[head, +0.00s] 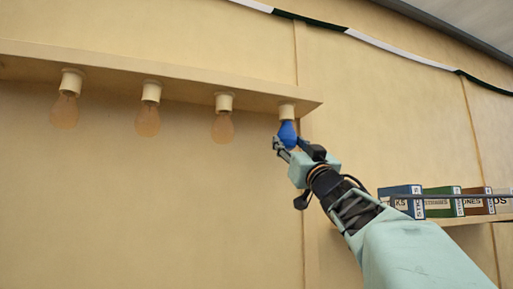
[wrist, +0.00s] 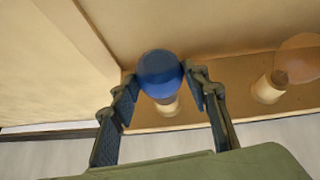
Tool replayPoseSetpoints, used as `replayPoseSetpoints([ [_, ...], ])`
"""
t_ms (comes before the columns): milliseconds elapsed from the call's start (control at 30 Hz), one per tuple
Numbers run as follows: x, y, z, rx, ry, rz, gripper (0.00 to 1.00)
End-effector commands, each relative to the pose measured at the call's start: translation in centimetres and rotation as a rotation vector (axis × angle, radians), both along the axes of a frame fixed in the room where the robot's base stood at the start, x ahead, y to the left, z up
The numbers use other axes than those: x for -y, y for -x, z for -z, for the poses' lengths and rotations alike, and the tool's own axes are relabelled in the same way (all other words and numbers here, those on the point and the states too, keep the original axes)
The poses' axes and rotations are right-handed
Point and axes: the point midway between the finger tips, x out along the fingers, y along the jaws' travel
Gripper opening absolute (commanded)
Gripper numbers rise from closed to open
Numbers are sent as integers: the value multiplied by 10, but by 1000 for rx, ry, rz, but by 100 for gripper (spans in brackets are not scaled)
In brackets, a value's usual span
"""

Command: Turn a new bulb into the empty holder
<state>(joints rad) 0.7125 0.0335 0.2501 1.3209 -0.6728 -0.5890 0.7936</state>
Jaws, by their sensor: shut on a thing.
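A blue bulb (head: 288,133) is at the rightmost holder (head: 287,111) under the wooden beam. My gripper (head: 287,147) is shut on the bulb from below. In the wrist view the blue bulb (wrist: 160,73) sits between the two fingers of my gripper (wrist: 161,80), with the pale holder (wrist: 168,106) right behind it. The bulb's neck meets the holder's mouth; its base is hidden, so I cannot tell how deep it sits.
Several orange bulbs (head: 222,127) hang in holders along the beam (head: 180,88) to the left. A shelf (head: 470,217) with several labelled boxes (head: 441,202) is at right, behind my arm. The wall below the bulbs is clear.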

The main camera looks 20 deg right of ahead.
Motion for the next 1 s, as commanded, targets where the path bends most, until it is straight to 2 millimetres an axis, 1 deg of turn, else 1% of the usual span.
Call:
replayPoseSetpoints([
  [33, 8, 3, -5, 4, -6, 3, 25],
  [1000, 15, 0, -3, -3, -8, -242, 25],
])
